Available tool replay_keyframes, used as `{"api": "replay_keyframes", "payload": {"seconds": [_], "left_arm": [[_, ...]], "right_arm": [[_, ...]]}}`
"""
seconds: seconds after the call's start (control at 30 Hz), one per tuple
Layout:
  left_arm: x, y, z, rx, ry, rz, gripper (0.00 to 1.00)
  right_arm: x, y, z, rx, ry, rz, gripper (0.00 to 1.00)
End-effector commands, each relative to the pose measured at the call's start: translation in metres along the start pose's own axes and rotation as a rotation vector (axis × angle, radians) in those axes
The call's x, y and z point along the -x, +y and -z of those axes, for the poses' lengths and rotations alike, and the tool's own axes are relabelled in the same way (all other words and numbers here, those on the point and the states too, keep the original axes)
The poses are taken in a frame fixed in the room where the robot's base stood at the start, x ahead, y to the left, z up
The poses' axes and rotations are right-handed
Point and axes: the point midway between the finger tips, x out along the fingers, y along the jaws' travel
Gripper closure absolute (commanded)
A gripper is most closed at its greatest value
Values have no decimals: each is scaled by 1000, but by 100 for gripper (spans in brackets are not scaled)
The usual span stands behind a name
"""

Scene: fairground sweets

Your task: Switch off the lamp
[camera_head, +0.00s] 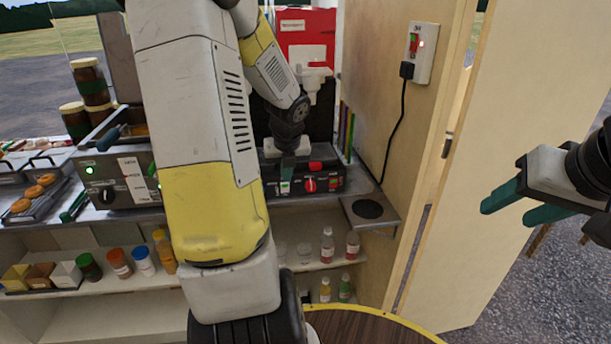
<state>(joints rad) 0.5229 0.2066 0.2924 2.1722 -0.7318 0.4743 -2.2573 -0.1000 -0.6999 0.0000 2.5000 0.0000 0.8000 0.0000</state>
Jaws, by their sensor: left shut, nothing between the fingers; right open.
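No lamp is plainly visible; my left arm hides part of the counter. A black control box (322,182) on the counter has a lit green switch, a red knob (310,185) and a red switch (333,183) on its front. My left gripper (288,179) is shut and empty, pointing down at the left part of this box, close to the green switch; whether it touches is unclear. A white wall socket (421,66) with a red switch, a glowing light and a black plug is on the wooden wall. My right gripper (508,209) is open and empty, far right.
A steel appliance (121,182) with a green light stands left of my arm. A small shelf with a dark round plate (368,209) juts out right of the control box. Bottles (327,245) stand on the shelf below. An open wooden door (500,130) is behind my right gripper.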

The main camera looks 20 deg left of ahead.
Motion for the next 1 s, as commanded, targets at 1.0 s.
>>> {"api": "replay_keyframes", "payload": {"seconds": [1.0], "left_arm": [[-110,0,-38,1,1,0,100]], "right_arm": [[0,0,0,0,0,0,48]]}}
